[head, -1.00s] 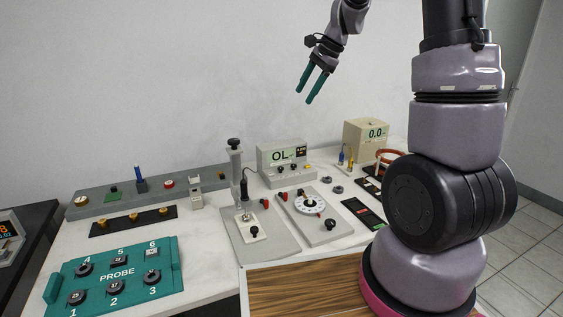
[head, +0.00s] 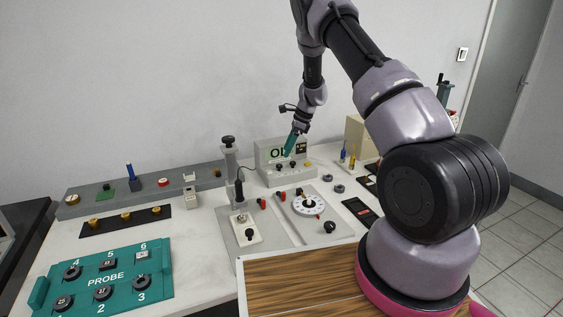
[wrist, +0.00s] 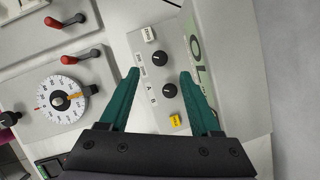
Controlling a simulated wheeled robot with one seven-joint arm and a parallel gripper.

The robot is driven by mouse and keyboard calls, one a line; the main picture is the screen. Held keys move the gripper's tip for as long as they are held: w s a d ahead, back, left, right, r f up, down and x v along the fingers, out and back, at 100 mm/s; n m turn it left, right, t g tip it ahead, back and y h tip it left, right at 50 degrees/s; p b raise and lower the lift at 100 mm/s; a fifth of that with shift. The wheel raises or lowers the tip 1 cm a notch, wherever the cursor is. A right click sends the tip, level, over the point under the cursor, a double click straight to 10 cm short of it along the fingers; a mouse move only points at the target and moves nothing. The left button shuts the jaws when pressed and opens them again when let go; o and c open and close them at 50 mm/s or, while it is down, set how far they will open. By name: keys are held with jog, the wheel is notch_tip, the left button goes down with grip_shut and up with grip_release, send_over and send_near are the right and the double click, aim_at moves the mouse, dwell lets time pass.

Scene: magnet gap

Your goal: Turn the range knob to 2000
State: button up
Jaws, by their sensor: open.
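The gaussmeter-like box (head: 266,176) with a display reading OL stands against the back of the bench. Its sloped front panel (wrist: 140,48) carries two small black knobs (wrist: 159,58) (wrist: 169,90), each with a white pointer mark, between a white button (wrist: 149,34) and a yellow button (wrist: 175,121). My gripper (head: 289,150) is open and empty, close above the box. In the wrist view its teal fingers (wrist: 160,74) frame the lower knob; contact is not visible.
A white graduated dial (head: 307,204) and red-handled levers (wrist: 74,55) lie in front of the box. A grey post stand (head: 230,164) rises to its left. A teal PROBE tray (head: 120,283) sits front left. A beige box (head: 355,134) stands to the right.

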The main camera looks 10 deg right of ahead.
aim_at(280, 165)
jog(key=x, duration=0.6)
jog(key=shift+a+f, duration=0.15)
jog(key=shift+f, duration=0.15)
grip_shut()
jog(key=shift+n, duration=0.3)
jog(key=n, duration=0.1)
jog(key=n+g, duration=0.1)
jog(key=n, duration=0.1)
jog(key=n+g, duration=0.1)
jog(key=shift+w, duration=0.3)
jog(key=n+g, duration=0.1)
jog(key=n, duration=0.2)
jog(key=n+g+h, duration=0.1)
jog(key=n, duration=0.3)
jog(key=shift+w+a, duration=0.1)
jog(key=shift+w, duration=0.1)
jog(key=shift+n+h, duration=0.3)
